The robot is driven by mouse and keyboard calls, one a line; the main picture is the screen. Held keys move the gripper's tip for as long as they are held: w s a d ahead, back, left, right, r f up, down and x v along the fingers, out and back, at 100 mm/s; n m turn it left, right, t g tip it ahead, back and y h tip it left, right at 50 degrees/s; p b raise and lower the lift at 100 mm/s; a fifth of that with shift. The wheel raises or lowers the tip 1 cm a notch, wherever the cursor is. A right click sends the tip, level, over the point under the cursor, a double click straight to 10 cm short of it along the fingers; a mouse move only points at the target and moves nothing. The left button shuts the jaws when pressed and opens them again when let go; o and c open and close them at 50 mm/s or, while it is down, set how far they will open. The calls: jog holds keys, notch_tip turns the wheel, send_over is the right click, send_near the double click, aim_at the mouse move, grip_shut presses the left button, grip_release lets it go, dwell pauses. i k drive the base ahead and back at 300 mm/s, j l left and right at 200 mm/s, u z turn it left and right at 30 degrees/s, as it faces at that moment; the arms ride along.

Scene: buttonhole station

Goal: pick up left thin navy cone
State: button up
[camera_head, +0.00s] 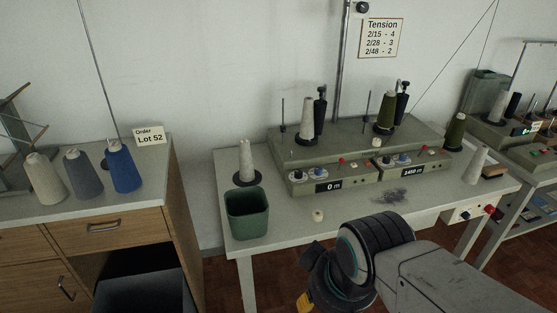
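No cone is clearly both thin and navy. On the left cabinet top stand a cream cone (45,178), a grey cone (82,174) and a medium-blue cone (122,168), all upright. A small dark cone (513,106) stands at the far right beside a pale cone (497,106); it is too small to tell navy from black. My arm reaches in from the lower right, in front of the middle table. Its end runs off the bottom edge; no fingertips show, and I see nothing held.
An "Order Lot 52" card (150,135) stands by the blue cone. A floor gap separates cabinet and table.

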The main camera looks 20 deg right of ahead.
aim_at(246, 172)
jog(key=i+l+u, duration=0.3)
jog(key=i, duration=0.25)
jog(key=i+l+u, duration=0.35)
jog(key=i+l, duration=0.15)
